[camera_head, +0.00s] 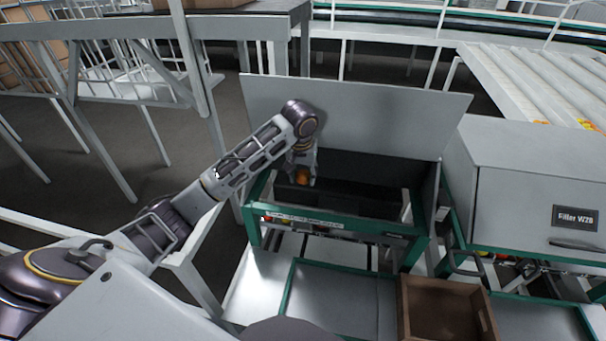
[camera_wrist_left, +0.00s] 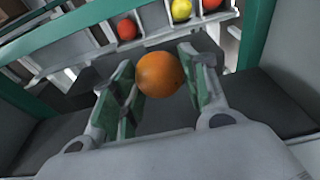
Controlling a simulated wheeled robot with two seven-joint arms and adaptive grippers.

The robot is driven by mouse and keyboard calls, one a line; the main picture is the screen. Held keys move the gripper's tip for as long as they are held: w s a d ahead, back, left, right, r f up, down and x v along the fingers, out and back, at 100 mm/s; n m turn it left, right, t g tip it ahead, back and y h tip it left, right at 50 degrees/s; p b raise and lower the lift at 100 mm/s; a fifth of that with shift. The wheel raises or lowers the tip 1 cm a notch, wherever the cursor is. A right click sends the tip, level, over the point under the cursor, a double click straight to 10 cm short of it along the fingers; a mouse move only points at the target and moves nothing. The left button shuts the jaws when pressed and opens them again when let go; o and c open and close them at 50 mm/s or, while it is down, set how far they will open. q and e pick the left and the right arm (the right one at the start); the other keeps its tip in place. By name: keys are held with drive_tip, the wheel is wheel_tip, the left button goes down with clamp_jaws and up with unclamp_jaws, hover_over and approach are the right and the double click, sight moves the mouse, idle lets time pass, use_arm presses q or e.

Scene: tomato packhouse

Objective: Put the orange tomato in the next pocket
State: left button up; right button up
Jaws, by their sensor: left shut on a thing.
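The orange tomato (camera_wrist_left: 160,75) sits between the green-padded fingers of my left gripper (camera_wrist_left: 158,88), which is shut on it. In the head view the tomato (camera_head: 302,177) shows small at the end of my left gripper (camera_head: 300,170), above the dark inside of the open green-framed machine. A row of white-walled pockets (camera_wrist_left: 75,52) runs along the top of the wrist view, beyond the tomato. A red tomato (camera_wrist_left: 127,29), a yellow tomato (camera_wrist_left: 181,9) and another red one (camera_wrist_left: 211,4) sit in it. Pockets to the left look empty. My right gripper is not in view.
The machine's raised grey lid (camera_head: 380,115) stands behind my left gripper. Its green front rail (camera_head: 340,228) lies nearer me. A brown box (camera_head: 447,312) and a green-edged tray (camera_head: 335,300) are in front. A closed filler cabinet (camera_head: 520,210) stands at right.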

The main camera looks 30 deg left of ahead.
use_arm(q)
drive_tip(key=shift+f, duration=0.15)
drive_tip(key=shift+f, duration=0.6)
drive_tip(key=shift+f+b, duration=0.8)
drive_tip(key=shift+f, duration=6.95)
drive_tip(key=shift+s+p, duration=0.2)
drive_tip(key=shift+p, duration=0.6)
drive_tip(key=o, duration=0.8)
